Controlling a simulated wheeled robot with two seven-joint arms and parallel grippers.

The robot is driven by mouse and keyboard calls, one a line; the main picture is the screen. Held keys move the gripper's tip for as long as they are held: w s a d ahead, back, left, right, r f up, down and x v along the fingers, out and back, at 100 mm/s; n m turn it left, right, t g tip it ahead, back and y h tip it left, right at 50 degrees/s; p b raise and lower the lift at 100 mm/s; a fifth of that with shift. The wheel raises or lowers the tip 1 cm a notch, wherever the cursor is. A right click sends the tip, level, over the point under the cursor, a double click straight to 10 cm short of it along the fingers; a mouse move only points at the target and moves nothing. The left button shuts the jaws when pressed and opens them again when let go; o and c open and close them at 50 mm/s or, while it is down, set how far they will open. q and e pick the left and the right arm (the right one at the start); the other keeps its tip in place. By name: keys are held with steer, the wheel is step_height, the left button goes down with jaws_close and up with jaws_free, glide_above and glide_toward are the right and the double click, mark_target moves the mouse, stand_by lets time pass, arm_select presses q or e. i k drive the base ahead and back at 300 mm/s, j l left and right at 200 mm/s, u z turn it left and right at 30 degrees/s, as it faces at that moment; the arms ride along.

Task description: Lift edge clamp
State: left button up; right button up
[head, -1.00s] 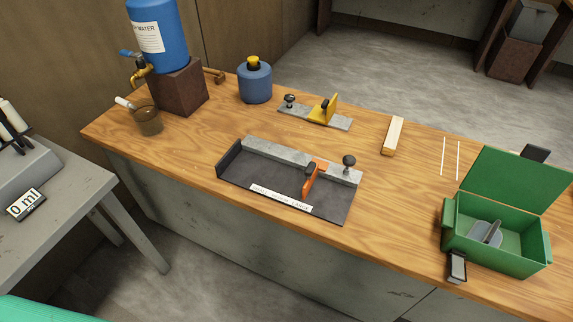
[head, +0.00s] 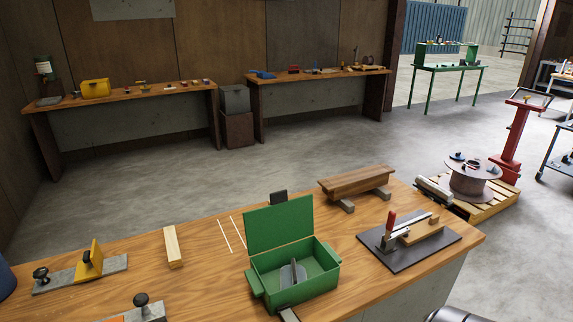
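I cannot tell for certain which object is the edge clamp. A clamp device with a red upright handle (head: 389,222) and a metal bar over a wooden block (head: 421,231) stands on a dark plate (head: 376,241) at the right end of the workbench. A yellow angled piece (head: 90,262) with a dark knob sits on a grey metal strip (head: 57,283) at the bench's left. Another grey strip with a dark knob (head: 141,300) is cut off by the bottom edge, with a bit of orange beside it. Neither of my grippers is in view.
An open green box (head: 322,267) with a grey item inside stands mid-bench. A wood strip (head: 173,247), two thin white rods and a plank on grey blocks (head: 355,180) lie around it. Beyond is open concrete floor, with a reel (head: 470,184) on a pallet (head: 492,204).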

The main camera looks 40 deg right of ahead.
mark_target(392, 220)
steer(key=z, duration=2.15)
steer(key=i+l, duration=0.1)
